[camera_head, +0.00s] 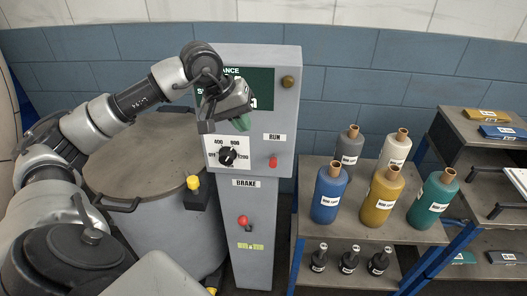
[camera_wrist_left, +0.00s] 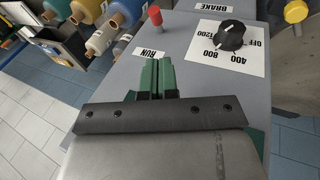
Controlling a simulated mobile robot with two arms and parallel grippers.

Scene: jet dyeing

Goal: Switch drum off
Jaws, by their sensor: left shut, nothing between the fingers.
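The grey control cabinet (camera_head: 260,130) stands in the middle of the head view. Its black speed knob (camera_head: 228,156) sits on a white plate marked OFF, 400, 800 and 1200; I cannot tell its exact setting. The knob also shows at the upper right of the left wrist view (camera_wrist_left: 231,36). A red RUN switch (camera_head: 273,161) is right of the knob; it is at the upper middle in the left wrist view (camera_wrist_left: 155,17). My left gripper (camera_head: 241,122), with green fingers, is shut and empty in front of the panel, above the knob. My right gripper is out of view.
A red brake lever (camera_head: 243,221) is lower on the cabinet. A large grey lidded drum (camera_head: 140,165) stands left, with a yellow-topped part (camera_head: 193,183) between. A shelf of bottles (camera_head: 410,234) stands close on the right.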

